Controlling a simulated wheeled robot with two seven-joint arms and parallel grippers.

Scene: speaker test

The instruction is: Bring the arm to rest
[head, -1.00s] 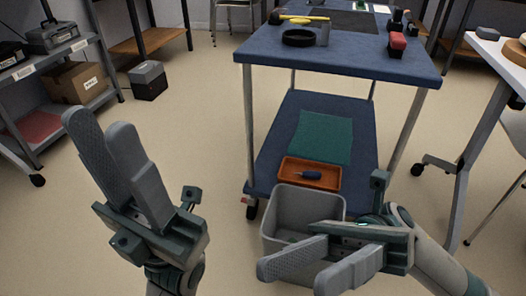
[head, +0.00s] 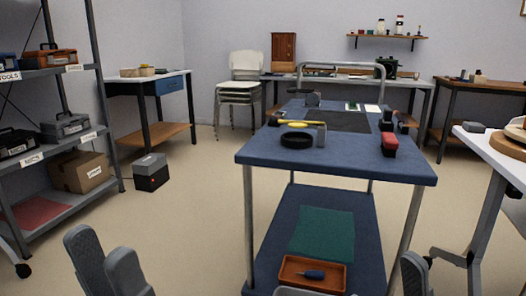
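My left gripper (head: 107,262) shows at the bottom left of the head view. Only the upper parts of its two grey fingers are in the picture. They stand apart, with the ribbed inner face of one showing and nothing between them. My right gripper (head: 414,272) shows only as a grey fingertip at the bottom edge, right of the blue cart (head: 255,160). The rest of it is cut off, so its opening cannot be seen. Both grippers are in front of the cart.
The cart carries a black ring (head: 297,141), a yellow-handled tool (head: 297,124) and a red-and-black block (head: 389,144). Its lower shelf holds an orange tray (head: 289,280). Shelving (head: 108,115) stands left, a white table (head: 487,147) right.

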